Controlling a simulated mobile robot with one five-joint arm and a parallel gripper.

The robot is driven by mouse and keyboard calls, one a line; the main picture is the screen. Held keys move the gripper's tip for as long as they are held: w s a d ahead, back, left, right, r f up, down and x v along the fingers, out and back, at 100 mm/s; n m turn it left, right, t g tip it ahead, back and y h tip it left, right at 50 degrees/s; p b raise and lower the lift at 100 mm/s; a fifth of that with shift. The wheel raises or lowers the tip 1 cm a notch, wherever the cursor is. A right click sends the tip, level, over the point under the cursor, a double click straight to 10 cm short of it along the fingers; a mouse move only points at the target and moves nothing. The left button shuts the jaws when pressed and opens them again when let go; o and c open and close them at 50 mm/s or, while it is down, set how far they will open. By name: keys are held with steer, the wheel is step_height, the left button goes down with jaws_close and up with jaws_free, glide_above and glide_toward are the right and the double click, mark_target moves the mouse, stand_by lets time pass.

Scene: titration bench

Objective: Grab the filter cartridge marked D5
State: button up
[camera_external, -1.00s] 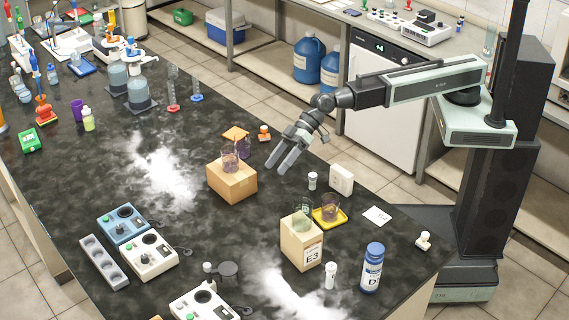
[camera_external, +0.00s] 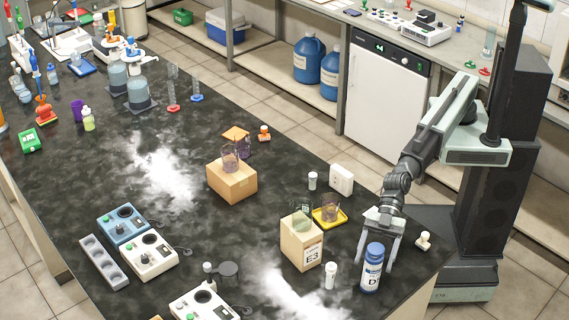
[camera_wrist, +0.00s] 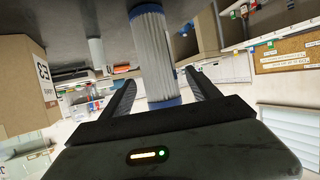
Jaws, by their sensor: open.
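The filter cartridge (camera_external: 372,270) is a white cylinder with blue ends, upright near the bench's front right corner in the external view. Its label shows a D; the rest is hard to read. In the wrist view the cartridge (camera_wrist: 152,50) is pleated and white, and appears upside down. My gripper (camera_external: 377,262) is open and low over the bench, with a finger showing on each side of the cartridge. In the wrist view my gripper (camera_wrist: 159,76) shows the cartridge between its fingers, touching neither. I cannot tell how deep it sits between them.
A cardboard box marked E3 (camera_external: 302,245) stands left of the cartridge, with a glass beaker (camera_external: 303,222) on it. A small white vial (camera_external: 330,275) stands close by on the left. A yellow tray (camera_external: 341,217) is behind, and a white stopper-like item (camera_external: 423,241) is at the right.

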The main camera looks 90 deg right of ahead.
mark_target(375, 278)
steer(key=b+x, duration=0.2)
steer(key=x, duration=0.3)
steer(key=shift+a+f, duration=0.1)
steer(key=shift+f, duration=0.05)
jaws_close()
steer(key=shift+r, duration=0.25)
steer(key=shift+r+p, duration=0.35)
steer(key=shift+p, duration=0.2)
steer(key=s+f+p+v, duration=0.1)
steer(key=p+v, duration=0.1)
steer(key=v, duration=0.6)
steer(key=s+f+p+v, duration=0.1)
steer(key=s+p+v, duration=0.1)
steer(key=v, duration=0.6)
steer(key=shift+s, duration=0.15)
